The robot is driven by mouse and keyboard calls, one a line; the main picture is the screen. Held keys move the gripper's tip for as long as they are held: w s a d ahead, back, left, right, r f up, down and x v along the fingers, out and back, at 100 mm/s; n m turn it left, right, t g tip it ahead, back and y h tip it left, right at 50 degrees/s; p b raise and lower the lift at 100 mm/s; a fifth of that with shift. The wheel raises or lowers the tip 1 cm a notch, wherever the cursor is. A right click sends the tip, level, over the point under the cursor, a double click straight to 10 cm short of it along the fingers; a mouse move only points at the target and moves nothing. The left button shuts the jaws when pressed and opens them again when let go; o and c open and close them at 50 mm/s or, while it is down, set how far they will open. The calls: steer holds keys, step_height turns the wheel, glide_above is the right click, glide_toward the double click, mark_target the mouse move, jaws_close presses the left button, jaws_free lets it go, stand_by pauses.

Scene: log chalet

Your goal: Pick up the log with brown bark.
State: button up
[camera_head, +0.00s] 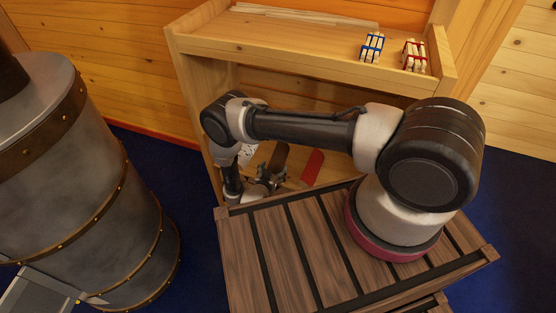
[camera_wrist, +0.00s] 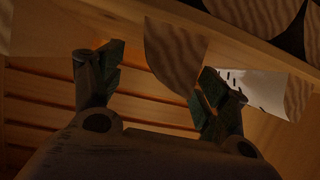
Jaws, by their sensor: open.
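The log with brown bark (camera_head: 280,159) lies in the lower opening of the wooden shelf, partly hidden by my arm and gripper. My gripper (camera_head: 265,180) is at the front of that opening, just before the brown log. In the wrist view my gripper (camera_wrist: 160,75) is open, with its two fingers spread apart.
A red-sided log (camera_head: 313,165) lies right of the brown one. A white, black-marked log (camera_wrist: 255,88) is beside the right finger. The shelf (camera_head: 300,38) carries blue-tied and red-tied bundles (camera_head: 372,47) (camera_head: 414,55). A metal boiler (camera_head: 80,180) stands at left.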

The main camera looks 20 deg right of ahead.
mark_target(275, 166)
steer(key=x, duration=0.4)
steer(key=shift+a, duration=0.1)
steer(key=c, duration=1.3)
